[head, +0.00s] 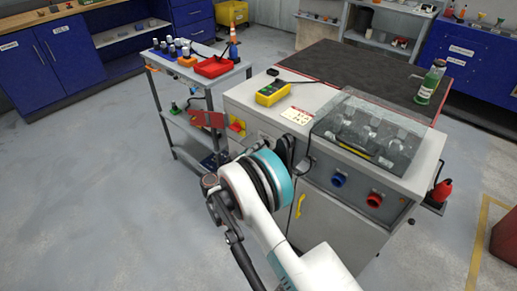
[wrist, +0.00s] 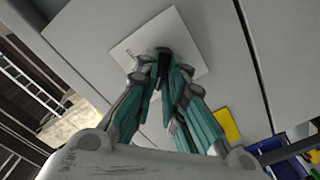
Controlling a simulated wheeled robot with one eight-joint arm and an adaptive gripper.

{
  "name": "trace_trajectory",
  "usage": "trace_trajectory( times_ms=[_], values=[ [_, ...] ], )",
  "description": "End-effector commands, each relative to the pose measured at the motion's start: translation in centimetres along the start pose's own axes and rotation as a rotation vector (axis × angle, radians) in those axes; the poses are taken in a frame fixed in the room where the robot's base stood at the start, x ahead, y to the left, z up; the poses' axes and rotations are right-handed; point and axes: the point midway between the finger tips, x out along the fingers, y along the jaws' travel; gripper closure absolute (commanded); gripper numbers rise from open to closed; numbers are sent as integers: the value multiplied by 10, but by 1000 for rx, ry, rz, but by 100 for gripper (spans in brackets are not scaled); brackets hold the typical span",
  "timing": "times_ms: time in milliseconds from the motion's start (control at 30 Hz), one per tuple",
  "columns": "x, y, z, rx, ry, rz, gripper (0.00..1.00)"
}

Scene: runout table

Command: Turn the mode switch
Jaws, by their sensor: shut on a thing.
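In the wrist view, a pale square plate (wrist: 183,28) is fixed on the grey panel of the machine. My gripper (wrist: 166,62) has its teal fingers closed together at the middle of this plate. They are shut on the small dark knob of the mode switch, which is mostly hidden between the fingertips. How far the switch is turned cannot be made out. In the head view, my wrist and arm cover the gripper and the switch at the front of the grey machine cabinet (head: 335,215).
A blue knob (head: 338,180) and a red knob (head: 373,200) sit on the front panel to the right. A yellow pendant (head: 272,93) lies on top, beside a clear cover (head: 365,128). A trolley (head: 190,128) stands close on the left. The floor at left is clear.

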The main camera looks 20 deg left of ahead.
Motion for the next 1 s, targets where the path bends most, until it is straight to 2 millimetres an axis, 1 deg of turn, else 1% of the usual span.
trace_trajectory(
  times_ms=[533, 567, 600, 633, 1000],
  values=[
    [-1, -1, 0, -26, 1, -1, 100],
    [-1, -1, 0, -25, 1, -1, 83],
    [0, -1, 0, -25, 1, -1, 74],
    [0, -1, 0, -25, 1, -1, 69],
    [-2, 0, 0, -25, 1, -1, 69]
  ],
)
